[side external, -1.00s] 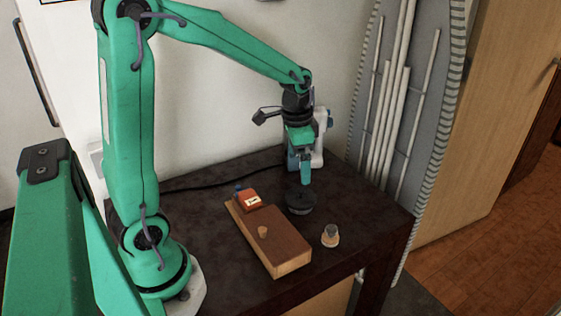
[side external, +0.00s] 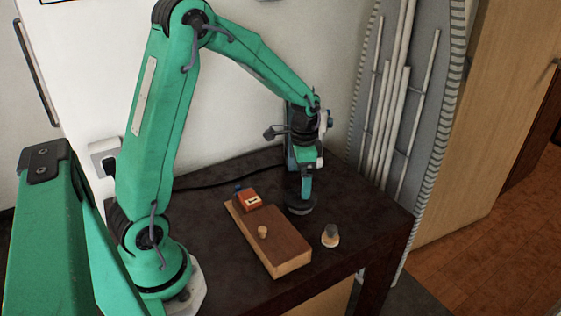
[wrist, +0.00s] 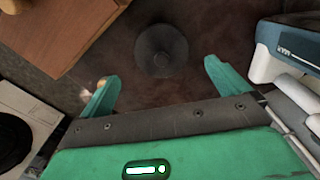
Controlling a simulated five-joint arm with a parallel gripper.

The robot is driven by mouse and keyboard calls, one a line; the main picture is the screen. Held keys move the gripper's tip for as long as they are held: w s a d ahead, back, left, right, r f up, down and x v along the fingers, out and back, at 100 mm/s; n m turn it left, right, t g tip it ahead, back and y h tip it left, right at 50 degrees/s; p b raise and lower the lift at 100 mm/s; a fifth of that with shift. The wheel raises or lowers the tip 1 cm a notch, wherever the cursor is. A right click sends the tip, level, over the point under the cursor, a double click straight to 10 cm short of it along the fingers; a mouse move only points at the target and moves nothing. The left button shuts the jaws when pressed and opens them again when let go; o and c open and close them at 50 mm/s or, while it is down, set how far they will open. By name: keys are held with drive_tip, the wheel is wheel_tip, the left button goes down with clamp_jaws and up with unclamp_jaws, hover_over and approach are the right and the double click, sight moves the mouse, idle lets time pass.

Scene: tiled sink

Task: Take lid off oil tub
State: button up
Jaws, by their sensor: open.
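A low, round, dark tub (side external: 300,209) stands on the dark table, right of the wooden block. In the wrist view the tub (wrist: 160,50) shows from above as a dark disc with a small raised centre. I cannot tell where its lid ends and the tub begins. My gripper (side external: 301,198) points down at it and covers part of it in the side view. In the wrist view my gripper (wrist: 160,72) is open and empty, one green finger towards each side. The tub lies ahead, between the lines of the fingers. I cannot tell whether they touch it.
A wooden block (side external: 278,245) with a small knob lies left of the tub, with an orange-red box (side external: 249,202) at its far end. A small jar (side external: 330,236) stands in front on the right. A white and blue appliance (wrist: 292,45) is close on the right in the wrist view.

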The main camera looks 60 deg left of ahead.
sight(293, 199)
drive_tip(key=shift+a+f, duration=0.1)
drive_tip(key=shift+f, duration=2.6)
drive_tip(key=shift+c, duration=0.4)
drive_tip(key=c, duration=0.8)
